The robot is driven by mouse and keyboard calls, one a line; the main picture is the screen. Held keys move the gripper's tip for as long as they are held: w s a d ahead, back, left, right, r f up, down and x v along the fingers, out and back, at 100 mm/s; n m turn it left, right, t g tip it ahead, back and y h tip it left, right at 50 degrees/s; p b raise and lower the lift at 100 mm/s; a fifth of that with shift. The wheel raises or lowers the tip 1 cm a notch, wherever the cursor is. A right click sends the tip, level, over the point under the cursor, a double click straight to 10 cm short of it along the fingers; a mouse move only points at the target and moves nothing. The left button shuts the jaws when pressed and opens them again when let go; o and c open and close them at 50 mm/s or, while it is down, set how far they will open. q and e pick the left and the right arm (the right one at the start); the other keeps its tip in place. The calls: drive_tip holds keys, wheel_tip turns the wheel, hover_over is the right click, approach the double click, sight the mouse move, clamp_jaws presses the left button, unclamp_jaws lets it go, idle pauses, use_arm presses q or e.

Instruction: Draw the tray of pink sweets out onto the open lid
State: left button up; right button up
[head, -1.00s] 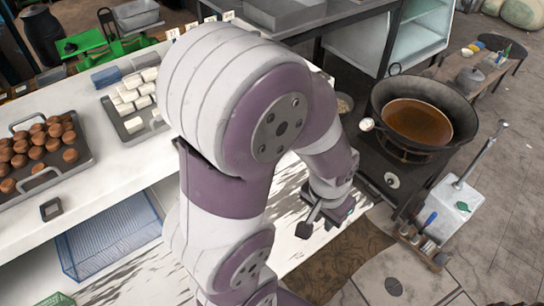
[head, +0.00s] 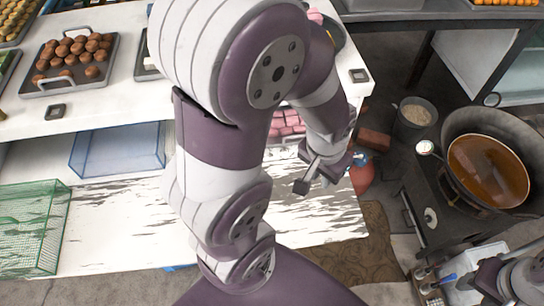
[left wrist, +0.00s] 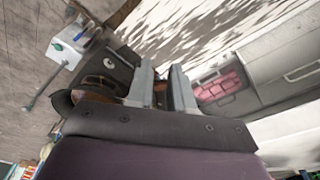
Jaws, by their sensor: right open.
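The tray of pink sweets (head: 285,125) sits in the counter's front opening, partly hidden behind my left arm. In the left wrist view the sweets (left wrist: 222,86) show in a grey tray with a handle, right of the fingers. The open lid (head: 310,218) is a worn white panel lying flat in front of the opening; its bare surface also shows in the left wrist view (left wrist: 215,35). My left gripper (head: 308,182) is above the lid, in front of the tray and apart from it, its fingers spread and empty. My right gripper (head: 525,280) is at the lower right corner, partly cut off.
A tray of brown balls (head: 68,60) is on the counter (head: 115,110). A wok of brown liquid (head: 488,170) stands at right. The lid's middle is clear.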

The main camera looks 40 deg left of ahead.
use_arm(q)
drive_tip(key=w+a+f+n+t+y+b, duration=0.1)
drive_tip(key=w+a+f+n+t+b, duration=0.65)
drive_tip(key=w+a+f, duration=0.9)
drive_tip(key=s+a+f+n+t+b, duration=0.1)
drive_tip(key=f+n+b, duration=0.1)
drive_tip(key=f, duration=0.1)
drive_tip(key=s+a+f+n+t+b, duration=0.1)
drive_tip(key=a+f+n+b, duration=0.1)
drive_tip(key=f+n, duration=0.1)
drive_tip(key=a+f+n+t+b, duration=0.1)
drive_tip(key=a+f+n+b, duration=0.1)
drive_tip(key=f+n, duration=0.1)
drive_tip(key=shift+s+f+t+b, duration=0.35)
drive_tip(key=shift+s+f+b, duration=0.05)
drive_tip(key=shift+f, duration=0.1)
drive_tip(key=s+n+t, duration=0.1)
drive_tip(key=s+f+n+t+b, duration=0.1)
drive_tip(key=n, duration=0.1)
drive_tip(key=s+a+n+t, duration=0.1)
drive_tip(key=shift+s+f+n+y+b, duration=0.1)
drive_tip(key=shift+f+n+y+b, duration=0.15)
drive_tip(key=shift+f+y+b, duration=0.1)
drive_tip(key=shift+s+r+n+t, duration=0.15)
drive_tip(key=shift+s+n+t, duration=0.15)
drive_tip(key=shift+s+n, duration=0.1)
drive_tip(key=shift+r, duration=0.15)
drive_tip(key=shift+w, duration=0.1)
